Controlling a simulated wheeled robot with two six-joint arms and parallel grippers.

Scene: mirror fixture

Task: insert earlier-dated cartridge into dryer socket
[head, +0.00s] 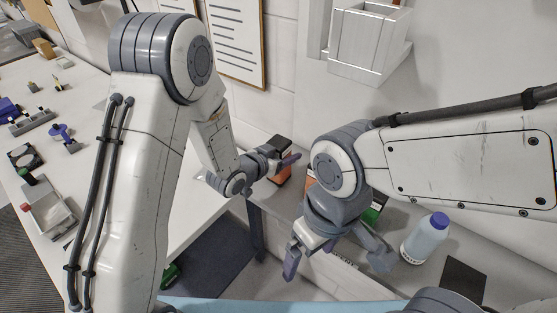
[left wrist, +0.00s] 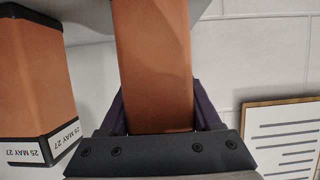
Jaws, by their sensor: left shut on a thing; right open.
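My left gripper (head: 278,163) is shut on an orange cartridge with a dark end (head: 286,179), close to the wall. In the left wrist view the held cartridge (left wrist: 155,60) stands between both fingers; no date shows on it. A second orange cartridge (left wrist: 32,75) is beside it, apart, with a white label reading "25 MAY 27" upside down. In the head view, an orange patch (head: 309,181) shows beside my right arm, mostly hidden. My right gripper (head: 335,259) is open and empty, above the grey shelf's front edge. I cannot identify the dryer socket for certain.
A white open-topped box (head: 368,42) is mounted on the wall. A bottle with a blue cap (head: 426,238) and a dark flat square (head: 463,280) are at right. A green-edged item (head: 372,214) is partly behind my right arm. Several small objects lie on the left table (head: 95,125).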

